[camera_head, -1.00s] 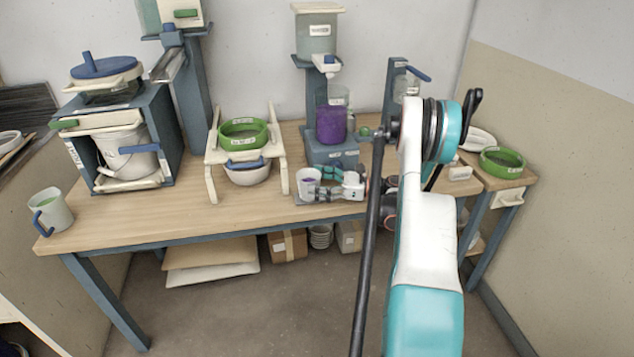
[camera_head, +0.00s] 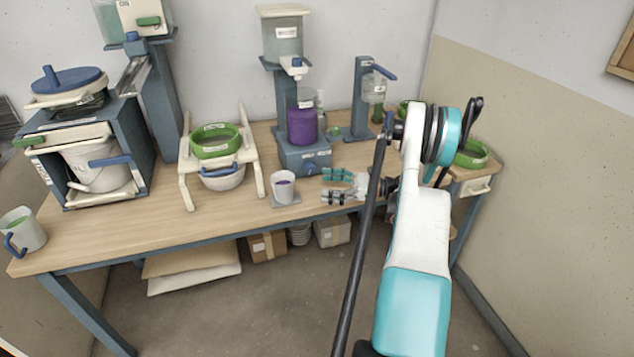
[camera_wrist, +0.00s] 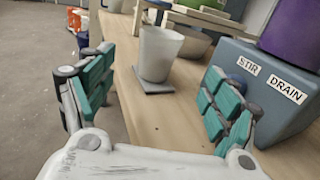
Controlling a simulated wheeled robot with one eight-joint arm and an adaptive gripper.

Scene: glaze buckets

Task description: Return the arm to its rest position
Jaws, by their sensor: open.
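My gripper (camera_head: 338,186) is open and empty. In the head view it is low over the table's front part, its fingers pointing left. My arm reaches from the lower right and hides part of the table's right end.
A blue-grey STIR/DRAIN base (camera_head: 305,157) holding a purple container (camera_head: 302,125) stands just behind the gripper. A wooden rack (camera_head: 187,180) with a green bowl (camera_head: 215,141) is farther left. A mug (camera_head: 22,232) stands at the table's left edge. The table's front left is clear.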

